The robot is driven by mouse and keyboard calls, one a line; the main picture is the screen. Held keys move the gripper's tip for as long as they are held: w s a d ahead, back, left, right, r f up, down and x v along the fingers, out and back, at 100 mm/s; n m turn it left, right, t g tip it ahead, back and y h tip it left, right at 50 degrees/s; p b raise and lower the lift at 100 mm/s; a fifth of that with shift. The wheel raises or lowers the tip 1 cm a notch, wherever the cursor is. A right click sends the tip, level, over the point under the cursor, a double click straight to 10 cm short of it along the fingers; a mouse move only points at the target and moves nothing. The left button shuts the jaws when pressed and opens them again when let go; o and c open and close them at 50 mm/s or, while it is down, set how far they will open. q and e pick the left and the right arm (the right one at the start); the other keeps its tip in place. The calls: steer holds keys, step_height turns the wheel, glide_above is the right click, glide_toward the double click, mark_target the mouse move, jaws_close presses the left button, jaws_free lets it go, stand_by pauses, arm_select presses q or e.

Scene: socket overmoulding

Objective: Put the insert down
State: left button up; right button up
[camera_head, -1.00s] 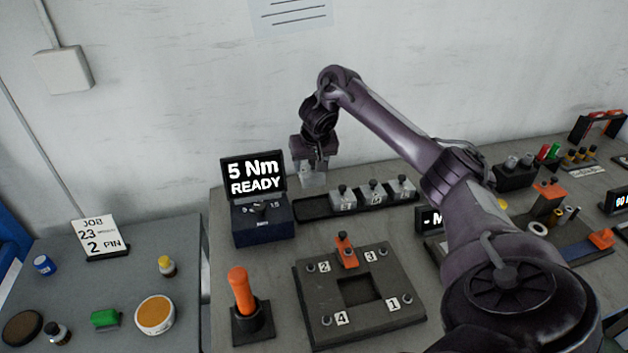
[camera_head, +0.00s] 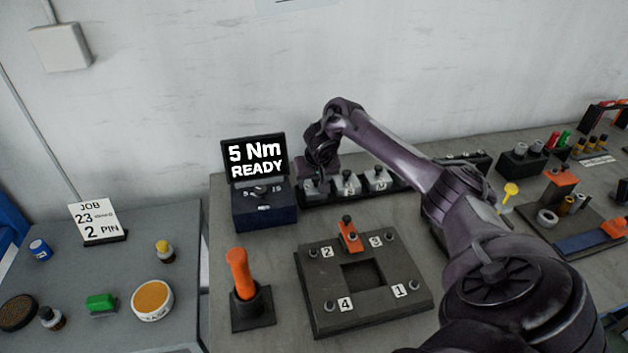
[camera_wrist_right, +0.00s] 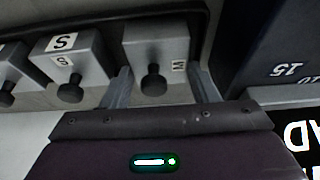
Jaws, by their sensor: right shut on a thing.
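The insert (camera_wrist_right: 150,45) is a grey block with a black knob and a label that looks like M. My right gripper (camera_wrist_right: 160,88) is shut on it, with one finger on each side. In the head view my right gripper (camera_head: 313,182) is low at the left end of the dark insert rack (camera_head: 328,201), beside the blue torque unit. The held insert is at rack level there. Whether its base rests on the rack floor cannot be told. Two similar grey inserts, (camera_head: 348,184) and (camera_head: 377,179), stand to its right in the rack. My left gripper is not in view.
The blue torque unit (camera_head: 264,214) with its "5 Nm READY" screen (camera_head: 256,158) stands close to the left. In front are a dark plate (camera_head: 325,290) with a square opening and an orange-handled tool (camera_head: 240,272) in a holder. My right arm covers part of the bench.

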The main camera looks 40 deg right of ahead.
mark_target(316, 191)
steer(key=o, duration=1.4)
steer(key=shift+o, duration=0.2)
steer(key=shift+a+r, duration=0.1)
steer(key=shift+r, duration=0.3)
steer(key=p+v, duration=0.1)
steer(key=v, duration=0.4)
steer(key=shift+s+r, duration=0.1)
steer(key=shift+r, duration=0.1)
steer(key=p+v, duration=0.4)
steer(key=v, duration=0.2)
steer(key=shift+s, duration=0.15)
